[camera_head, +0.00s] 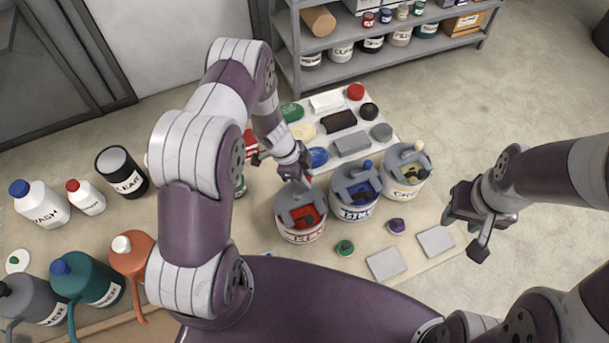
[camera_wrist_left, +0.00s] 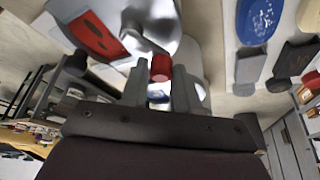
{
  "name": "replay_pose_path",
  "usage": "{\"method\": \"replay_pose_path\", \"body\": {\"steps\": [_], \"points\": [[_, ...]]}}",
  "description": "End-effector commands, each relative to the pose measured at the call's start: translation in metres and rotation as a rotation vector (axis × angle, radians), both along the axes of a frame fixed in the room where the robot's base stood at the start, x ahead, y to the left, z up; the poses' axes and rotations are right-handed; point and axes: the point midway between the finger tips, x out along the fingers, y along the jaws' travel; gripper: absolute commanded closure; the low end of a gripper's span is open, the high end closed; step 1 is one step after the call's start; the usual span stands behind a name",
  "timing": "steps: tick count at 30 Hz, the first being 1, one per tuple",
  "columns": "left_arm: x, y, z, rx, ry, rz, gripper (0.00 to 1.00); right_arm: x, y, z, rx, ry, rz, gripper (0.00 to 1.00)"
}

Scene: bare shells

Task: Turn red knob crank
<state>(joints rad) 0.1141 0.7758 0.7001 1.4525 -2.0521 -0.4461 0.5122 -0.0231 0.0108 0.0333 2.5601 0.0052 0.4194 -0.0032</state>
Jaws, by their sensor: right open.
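The red-labelled can (camera_head: 301,222) stands on the table, with a grey lid frame and red contents showing at its opening. My left gripper (camera_head: 300,179) reaches down over the can's back edge in the head view, where the knob is mostly hidden by the fingers. My right gripper (camera_head: 465,224) is open and empty, in the air at the right.
A blue-labelled can (camera_head: 355,206) and a cream-labelled can (camera_head: 405,186) stand close to the right. Small blocks and discs lie on a white board (camera_head: 378,103) behind. Bottles, including a teal one (camera_head: 98,280), stand at the left. A shelf (camera_head: 387,50) stands at the back.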

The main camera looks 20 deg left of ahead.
Motion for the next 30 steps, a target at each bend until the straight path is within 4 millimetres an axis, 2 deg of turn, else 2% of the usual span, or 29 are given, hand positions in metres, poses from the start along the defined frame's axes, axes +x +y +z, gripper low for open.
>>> {"method": "replay_pose_path", "body": {"steps": [1, 2, 3, 8, 13, 17, 25, 26, 27, 28, 30], "points": [[0.0, 0.0, 0.0, 0.0, 0.0, 0.0, 0.87, 0.0, 0.0, 0.0, 0.0, 0.0, 0.0, 0.57], [0.0, 0.0, 0.0, 0.0, 0.0, 0.0, 0.97, 0.0, 0.0, 0.0, 0.0, 0.0, 0.0, 0.57], [0.0, 0.0, 0.0, 0.0, 0.0, 0.0, 1.0, 0.0, 0.0, 0.0, 0.0, 0.0, 0.0, 0.57], [-0.001, -0.001, 0.003, 0.001, 0.002, -0.034, 1.0, 0.0, 0.0, 0.008, 0.0, 0.0, 0.0, 0.57], [-0.004, -0.01, 0.005, 0.0, 0.004, -0.246, 1.0, 0.0, 0.0, 0.029, 0.0, 0.0, 0.0, 0.57], [-0.007, -0.014, 0.001, 0.0, 0.002, -0.38, 1.0, 0.0, 0.0, 0.031, 0.0, 0.0, 0.0, 0.57], [-0.007, -0.014, -0.001, 0.0, 0.002, -0.394, 1.0, 0.0, 0.0, 0.029, 0.0, 0.0, 0.0, 0.57], [-0.007, -0.014, -0.001, 0.0, 0.002, -0.393, 0.67, 0.0, 0.0, 0.029, 0.0, 0.0, 0.0, 0.57], [-0.007, -0.014, 0.0, 0.0, 0.002, -0.393, 0.54, 0.0, 0.0, 0.029, 0.0, 0.0, 0.0, 0.57], [-0.007, -0.014, 0.0, 0.0, 0.001, -0.392, 0.48, 0.0, 0.0, 0.029, 0.0, 0.0, 0.0, 0.57], [-0.007, -0.014, 0.0, 0.0, 0.001, -0.392, 0.48, 0.0, 0.0, 0.029, 0.0, 0.0, 0.0, 0.57]]}}
